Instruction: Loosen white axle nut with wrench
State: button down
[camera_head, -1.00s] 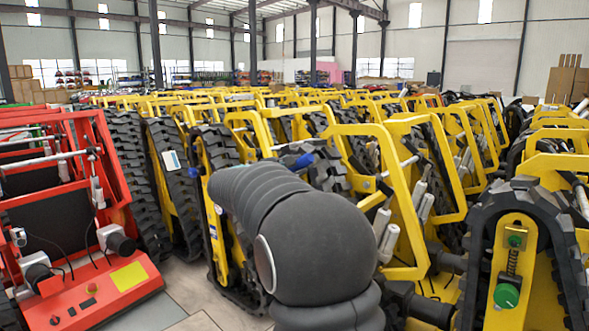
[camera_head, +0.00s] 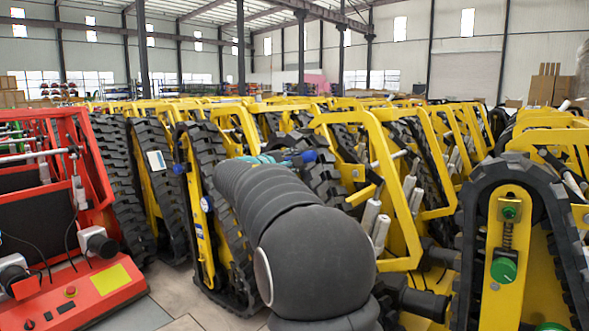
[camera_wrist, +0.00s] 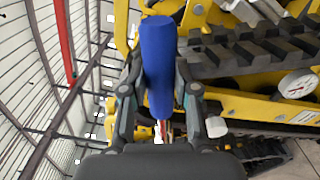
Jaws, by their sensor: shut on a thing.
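My gripper (camera_wrist: 160,100) is shut on a thick blue handle (camera_wrist: 158,60), which lies between its fingers in the wrist view. In the head view a blue end (camera_head: 309,156) shows beside the teal part of my gripper (camera_head: 268,159), behind my dark arm. The rest of the tool is hidden, so no wrench jaw can be made out. A small white nut-like piece (camera_wrist: 216,127) shows beside the right finger in the wrist view. I cannot tell whether it is the axle nut or whether anything touches it. The nut is not clear in the head view.
A yellow tracked carrier (camera_head: 200,215) with a dial gauge (camera_head: 206,204) stands left of my arm. The gauge also shows in the wrist view (camera_wrist: 297,84). A red carrier (camera_head: 95,295) is far left, another yellow one (camera_head: 508,235) right. Packed carriers fill the background; floor (camera_head: 170,312) shows at lower left.

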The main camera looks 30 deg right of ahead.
notch_tip(320, 180, down, 11)
jog(key=m+b, duration=0.3)
jog(key=m, duration=0.5)
jog(key=shift+x, duration=1.55)
dwell(3.2)
jog(key=shift+s, duration=0.15)
jog(key=c, duration=1.6)
grip_release()
grip_shut()
